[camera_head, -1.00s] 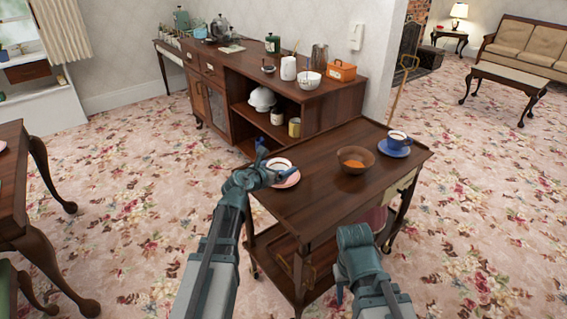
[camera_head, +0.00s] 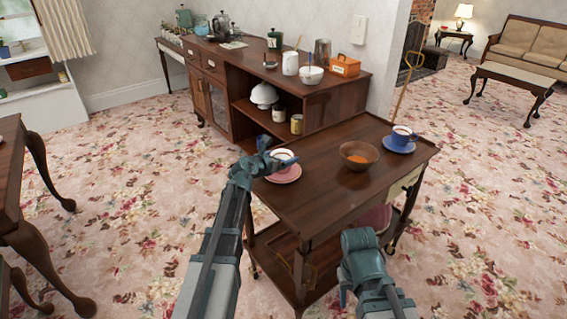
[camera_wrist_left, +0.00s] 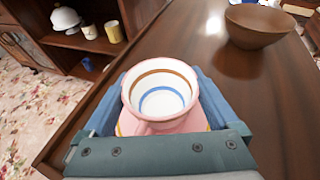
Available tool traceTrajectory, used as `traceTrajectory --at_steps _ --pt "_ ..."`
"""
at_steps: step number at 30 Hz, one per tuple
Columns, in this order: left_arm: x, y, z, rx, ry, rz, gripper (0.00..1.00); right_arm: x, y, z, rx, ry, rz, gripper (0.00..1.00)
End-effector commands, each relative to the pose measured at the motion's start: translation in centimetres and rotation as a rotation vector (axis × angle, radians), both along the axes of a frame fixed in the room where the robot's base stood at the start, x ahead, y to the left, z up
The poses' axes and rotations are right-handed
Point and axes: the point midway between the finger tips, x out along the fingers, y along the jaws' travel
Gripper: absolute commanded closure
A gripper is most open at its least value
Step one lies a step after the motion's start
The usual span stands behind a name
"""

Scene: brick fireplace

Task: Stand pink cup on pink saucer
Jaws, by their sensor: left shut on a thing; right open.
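The pink cup (camera_head: 283,155), white inside with coloured rings, is held between the fingers of my left gripper (camera_head: 270,161). In the left wrist view the cup (camera_wrist_left: 160,98) sits upright between both fingers (camera_wrist_left: 162,100). The pink saucer (camera_head: 284,174) lies on the trolley top, directly below the cup. Part of its rim shows beside the cup in the left wrist view (camera_wrist_left: 201,123). Whether the cup touches the saucer, I cannot tell. My right gripper (camera_head: 344,293) is open and empty, low in front of the trolley, with its fingers partly hidden.
The wooden trolley (camera_head: 325,195) also carries a brown bowl (camera_head: 360,155) and a blue cup (camera_head: 402,133) on a blue saucer (camera_head: 398,148). A sideboard (camera_head: 318,100) with jars stands behind. The trolley top's front part is clear.

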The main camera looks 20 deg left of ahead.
Motion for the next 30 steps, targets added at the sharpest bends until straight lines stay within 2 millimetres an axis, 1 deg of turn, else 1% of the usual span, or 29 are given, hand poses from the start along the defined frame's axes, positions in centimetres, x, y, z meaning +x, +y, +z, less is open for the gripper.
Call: traceTrajectory --at_steps 6,11,12,19,22,26,30 --pt "0.0 0.0 0.1 0.000 0.000 0.000 0.79 0.0 0.0 0.1 0.000 0.000 0.000 0.50" --pt "0.0 0.0 -0.4 0.000 0.000 0.000 0.79 0.0 0.0 -0.4 0.000 0.000 0.000 0.50" --pt "0.0 0.0 -0.2 0.000 0.000 0.000 0.00 0.0 0.0 -0.2 0.000 0.000 0.000 0.50" --pt "0.0 0.0 -0.2 0.000 0.000 0.000 0.00 0.0 0.0 -0.2 0.000 0.000 0.000 0.50" --pt "0.0 0.0 0.4 0.000 0.000 0.000 0.00 0.0 0.0 0.4 0.000 0.000 0.000 0.50" --pt "-2.1 0.5 1.1 -0.001 0.000 0.001 0.00 0.0 0.0 1.1 0.000 0.000 0.000 0.50" --pt "-4.9 1.3 2.2 0.000 0.000 0.002 0.00 0.0 0.0 2.2 0.000 0.000 0.000 0.50"
